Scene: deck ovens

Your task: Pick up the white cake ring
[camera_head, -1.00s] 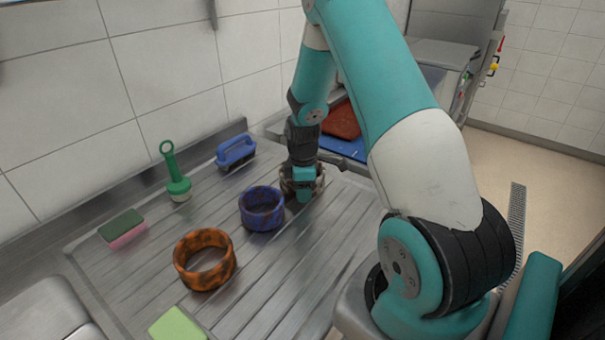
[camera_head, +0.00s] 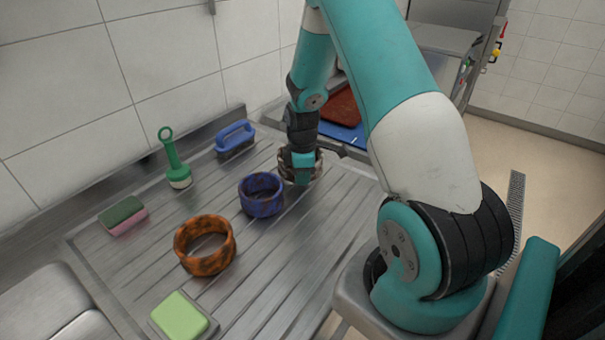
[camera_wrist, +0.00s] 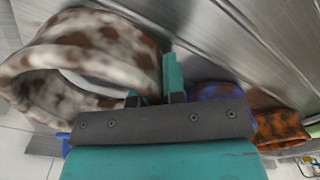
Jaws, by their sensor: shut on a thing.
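The white cake ring, blotched with brown, is in my gripper at the far right of the ribbed steel drainboard in the head view, with its edge (camera_head: 317,164) showing beside the jaws. In the wrist view the white cake ring (camera_wrist: 85,60) fills the upper left, tilted, its opening facing left. My gripper (camera_head: 302,178) is shut on the ring's wall; in the wrist view one finger of my gripper (camera_wrist: 173,78) shows at the wall. In the head view the gripper hides much of the ring. I cannot tell clearly whether the ring touches the drainboard.
A blue mottled ring (camera_head: 262,195) stands close left of my gripper, an orange mottled ring (camera_head: 204,245) nearer the front. A green-handled brush (camera_head: 176,165), blue brush (camera_head: 235,138), green-pink sponge (camera_head: 123,215) and green block (camera_head: 179,316) surround them. A tiled wall (camera_head: 165,60) bounds the back.

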